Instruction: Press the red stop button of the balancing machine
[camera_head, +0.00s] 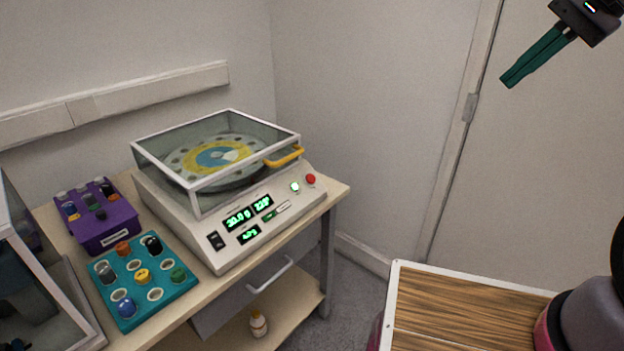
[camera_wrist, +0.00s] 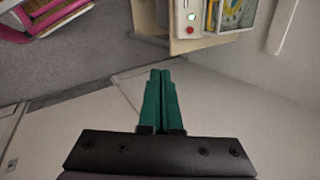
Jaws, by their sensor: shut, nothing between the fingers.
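The balancing machine (camera_head: 235,231) is a pale box on the bench, with a clear lid over a round disc and green lit displays on its sloped front. Its red stop button (camera_head: 310,179) is at the right end of the front panel, beside a lit green button (camera_head: 295,187). The red button also shows in the wrist view (camera_wrist: 191,16) near the top edge. My gripper (camera_head: 507,82) is shut and empty, high up at the upper right, well apart from the machine. Its green fingers (camera_wrist: 160,74) are together in the wrist view.
The lid (camera_head: 215,158) is down and has a yellow handle (camera_head: 284,156). A purple box (camera_head: 97,217) and a teal tray (camera_head: 143,279) with several coloured knobs stand left of the machine. A drawer handle (camera_head: 270,274) juts below the bench top. The space between gripper and machine looks clear.

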